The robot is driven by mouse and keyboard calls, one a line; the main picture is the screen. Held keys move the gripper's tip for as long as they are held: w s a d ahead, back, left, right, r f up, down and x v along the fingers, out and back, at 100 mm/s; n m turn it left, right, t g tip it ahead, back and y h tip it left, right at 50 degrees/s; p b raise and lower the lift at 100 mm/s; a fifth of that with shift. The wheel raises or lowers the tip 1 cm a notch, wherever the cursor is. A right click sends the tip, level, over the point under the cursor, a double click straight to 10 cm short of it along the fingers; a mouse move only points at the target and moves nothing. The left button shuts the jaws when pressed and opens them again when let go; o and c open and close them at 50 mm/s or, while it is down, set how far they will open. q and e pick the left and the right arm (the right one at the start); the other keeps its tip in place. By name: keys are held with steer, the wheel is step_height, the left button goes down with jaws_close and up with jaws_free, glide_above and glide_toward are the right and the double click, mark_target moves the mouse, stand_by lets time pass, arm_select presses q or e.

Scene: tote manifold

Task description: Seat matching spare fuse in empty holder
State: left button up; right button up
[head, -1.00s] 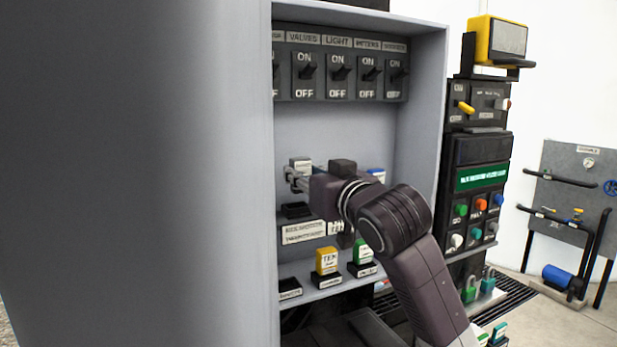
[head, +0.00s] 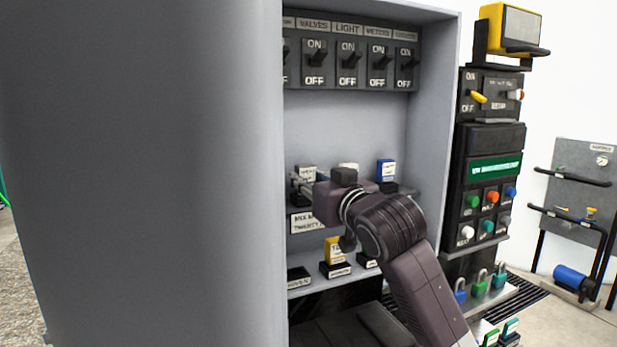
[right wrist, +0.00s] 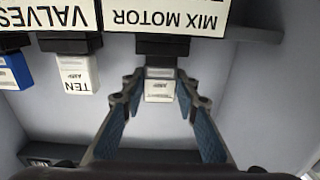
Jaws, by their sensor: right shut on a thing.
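My right gripper (head: 300,185) is shut on a white fuse (head: 306,172) at the left of the upper fuse row inside the cabinet. In the right wrist view, which is upside down, the fingers (right wrist: 158,88) flank the white fuse (right wrist: 160,91). A black holder (right wrist: 162,46) by the MIX MOTOR label (right wrist: 167,16) is directly in line with it. I cannot tell whether the fuse is fully in the holder. A white TEN fuse (right wrist: 80,75) and a blue fuse (head: 386,168) stand in neighbouring holders. My left gripper is not in view.
A yellow fuse (head: 334,250) stands on the lower shelf beside an empty black base (head: 298,274). My right arm hides things to its right. Switches (head: 349,62) line the cabinet top. The grey cabinet door (head: 150,170) fills the left; a button panel (head: 492,200) stands right.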

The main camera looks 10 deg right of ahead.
steer(key=shift+f, duration=0.25)
steer(key=o, duration=1.2)
steer(key=shift+o, duration=0.2)
